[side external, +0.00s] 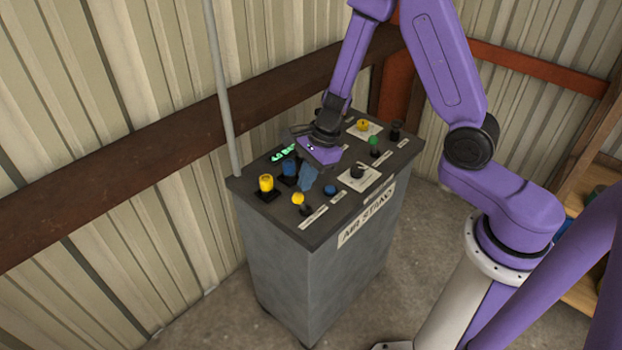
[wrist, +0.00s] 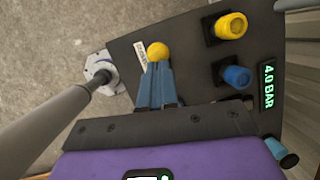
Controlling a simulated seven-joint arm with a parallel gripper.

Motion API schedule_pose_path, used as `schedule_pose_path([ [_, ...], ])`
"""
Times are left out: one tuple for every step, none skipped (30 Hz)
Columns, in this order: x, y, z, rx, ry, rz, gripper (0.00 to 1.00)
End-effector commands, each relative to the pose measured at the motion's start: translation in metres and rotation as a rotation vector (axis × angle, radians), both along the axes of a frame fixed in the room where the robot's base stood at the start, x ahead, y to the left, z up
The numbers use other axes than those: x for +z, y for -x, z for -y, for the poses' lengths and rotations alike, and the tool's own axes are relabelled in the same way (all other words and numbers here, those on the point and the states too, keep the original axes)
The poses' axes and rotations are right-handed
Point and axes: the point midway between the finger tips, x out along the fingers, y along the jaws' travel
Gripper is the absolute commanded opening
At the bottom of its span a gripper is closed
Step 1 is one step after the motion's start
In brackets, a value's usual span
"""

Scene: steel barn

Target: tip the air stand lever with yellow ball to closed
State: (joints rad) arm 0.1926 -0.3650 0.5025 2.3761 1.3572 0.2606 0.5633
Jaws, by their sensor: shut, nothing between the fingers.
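The air stand (side external: 315,285) is a grey cabinet with a dark top. Its yellow ball (side external: 298,198) sits on a short lever near the front left of the top, with a dark base just lower right of it. In the wrist view the ball (wrist: 158,50) shows just beyond my fingertips, hiding its lever. My gripper (side external: 306,187) is shut and empty, its blue fingers pointing down beside the ball. In the wrist view the fingers (wrist: 156,75) lie together, their tips close to the ball; I cannot tell if they touch it.
A yellow knob (side external: 266,184) and a blue knob (side external: 289,168) stand behind the ball. A blue button (side external: 330,190), a black dial (side external: 357,172) and a green-topped control (side external: 374,142) stand to its right. A grey pole (side external: 222,95) rises at the left corner.

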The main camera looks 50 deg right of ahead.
Motion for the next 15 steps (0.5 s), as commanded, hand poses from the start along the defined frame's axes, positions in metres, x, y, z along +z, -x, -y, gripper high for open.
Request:
schedule_pose_path([
  [0.002, 0.000, 0.000, 0.001, 0.000, 0.000, 0.00],
  [0.003, 0.000, 0.000, 0.001, 0.000, 0.000, 0.00],
  [0.003, 0.000, 0.000, 0.000, 0.001, 0.000, 0.00],
  [0.004, 0.000, 0.000, 0.000, 0.001, 0.000, 0.00],
  [0.004, 0.000, 0.000, 0.000, 0.001, 0.000, 0.00],
  [0.004, 0.000, 0.000, 0.000, 0.001, 0.000, 0.00],
  [0.004, 0.000, 0.001, 0.000, 0.001, 0.000, 0.00],
  [0.005, 0.000, 0.001, 0.000, 0.001, 0.000, 0.00],
  [0.006, 0.000, 0.002, 0.000, 0.001, 0.001, 0.00],
  [0.006, 0.001, 0.004, -0.001, 0.001, 0.001, 0.00],
  [0.007, 0.001, 0.005, -0.003, 0.001, 0.001, 0.00],
  [0.009, 0.001, 0.008, -0.002, 0.001, 0.001, 0.00],
  [0.011, 0.002, 0.011, -0.003, 0.001, 0.002, 0.00],
  [0.012, 0.002, 0.014, -0.003, 0.001, 0.002, 0.00],
  [0.015, 0.004, 0.018, -0.003, 0.001, 0.002, 0.00],
])
